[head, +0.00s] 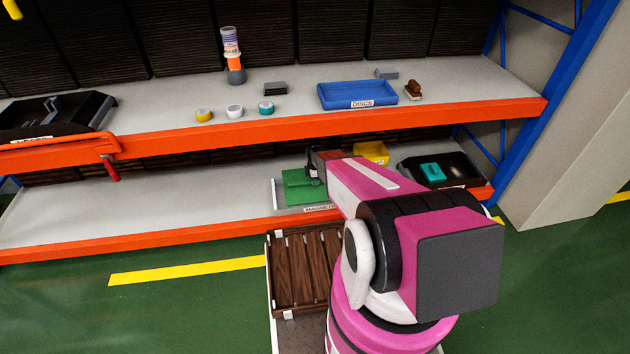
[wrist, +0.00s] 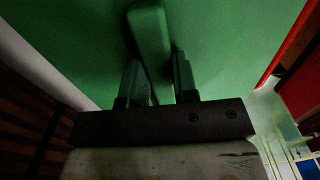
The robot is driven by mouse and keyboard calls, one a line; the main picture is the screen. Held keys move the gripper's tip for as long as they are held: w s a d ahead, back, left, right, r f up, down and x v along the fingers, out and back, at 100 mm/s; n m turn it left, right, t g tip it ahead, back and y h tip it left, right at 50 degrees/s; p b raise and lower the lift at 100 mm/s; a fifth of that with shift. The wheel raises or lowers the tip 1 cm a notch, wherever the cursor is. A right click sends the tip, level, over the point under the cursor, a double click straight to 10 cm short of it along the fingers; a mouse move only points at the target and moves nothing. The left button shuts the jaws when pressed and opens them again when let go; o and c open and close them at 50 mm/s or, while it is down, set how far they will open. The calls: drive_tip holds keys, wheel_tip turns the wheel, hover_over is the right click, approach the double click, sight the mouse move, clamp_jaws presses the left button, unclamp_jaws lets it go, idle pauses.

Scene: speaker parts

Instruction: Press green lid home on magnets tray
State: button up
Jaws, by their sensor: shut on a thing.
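The green lid (head: 300,193) is on the magnets tray (head: 279,206) on the lower shelf. The tray is pale grey with a label on its front, which my arm partly covers. My gripper (wrist: 160,78) is shut on the upright green handle (wrist: 150,35) of the lid, one dark finger on each side. The lid's flat top (wrist: 80,40) fills much of the wrist view. In the head view, my dark gripper (head: 317,163) is at the lid's back right. The lid's right side is hidden, and I cannot tell whether its edges are flush with the tray.
A yellow bin (head: 373,152) stands behind my arm, and a black tray (head: 462,172) with a teal piece (head: 433,172) is to the right. The upper shelf's orange edge (head: 240,131) runs above. The lower shelf is clear left of the tray. A brown slatted crate (head: 303,265) is in front.

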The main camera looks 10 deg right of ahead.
drive_tip(key=shift+f, duration=0.6)
drive_tip(key=o, duration=1.1)
drive_tip(key=shift+c, duration=0.2)
drive_tip(key=shift+r, duration=0.1)
